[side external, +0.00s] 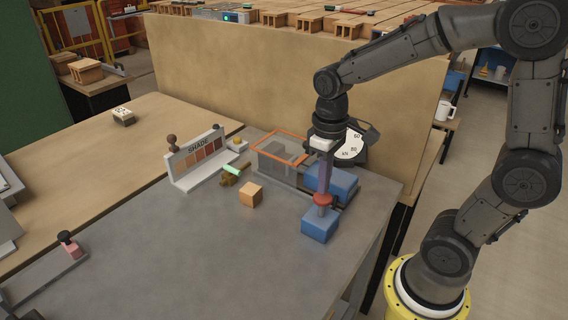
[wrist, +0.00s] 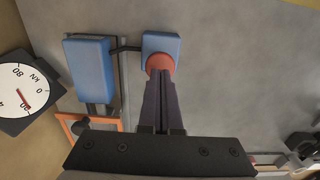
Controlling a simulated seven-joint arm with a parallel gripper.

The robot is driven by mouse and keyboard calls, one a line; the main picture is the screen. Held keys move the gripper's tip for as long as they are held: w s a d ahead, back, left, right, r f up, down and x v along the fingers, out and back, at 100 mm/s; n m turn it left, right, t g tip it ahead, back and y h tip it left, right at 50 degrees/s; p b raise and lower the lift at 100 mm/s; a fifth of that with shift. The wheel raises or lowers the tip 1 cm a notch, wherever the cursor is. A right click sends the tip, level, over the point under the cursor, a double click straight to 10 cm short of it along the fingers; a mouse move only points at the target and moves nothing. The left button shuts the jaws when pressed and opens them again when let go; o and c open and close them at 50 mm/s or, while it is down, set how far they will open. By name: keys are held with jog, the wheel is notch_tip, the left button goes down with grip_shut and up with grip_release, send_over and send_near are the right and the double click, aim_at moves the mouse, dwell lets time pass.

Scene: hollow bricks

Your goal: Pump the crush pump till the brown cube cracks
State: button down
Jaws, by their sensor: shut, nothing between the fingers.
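The crush pump has a red knob (side external: 322,199) on a small blue block (side external: 320,225), with a larger blue block (side external: 331,184) behind it. My gripper (side external: 323,190) is shut and empty, pointing down with its fingertips at the top of the red knob; I cannot tell whether they press on it. The wrist view shows the shut fingers (wrist: 162,80) against the red knob (wrist: 160,64). A light brown cube (side external: 251,194) sits whole on the table. The orange-rimmed clear chamber (side external: 262,151) holds grey parts; I cannot make out a cube inside.
A round kN gauge (side external: 350,146) stands behind the pump; its red needle shows in the wrist view (wrist: 24,97). A SHADE chart (side external: 197,158) stands left of the chamber, near a green-ended tool (side external: 231,170). The table's front middle is clear.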

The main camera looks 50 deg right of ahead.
aim_at(323, 196)
jog(key=shift+f, duration=0.15)
jog(key=shift+f, duration=2.3)
jog(key=shift+r, duration=3.15)
notch_tip(323, 196, up, 5)
jog(key=shift+f, duration=3.2)
jog(key=shift+f, duration=0.1)
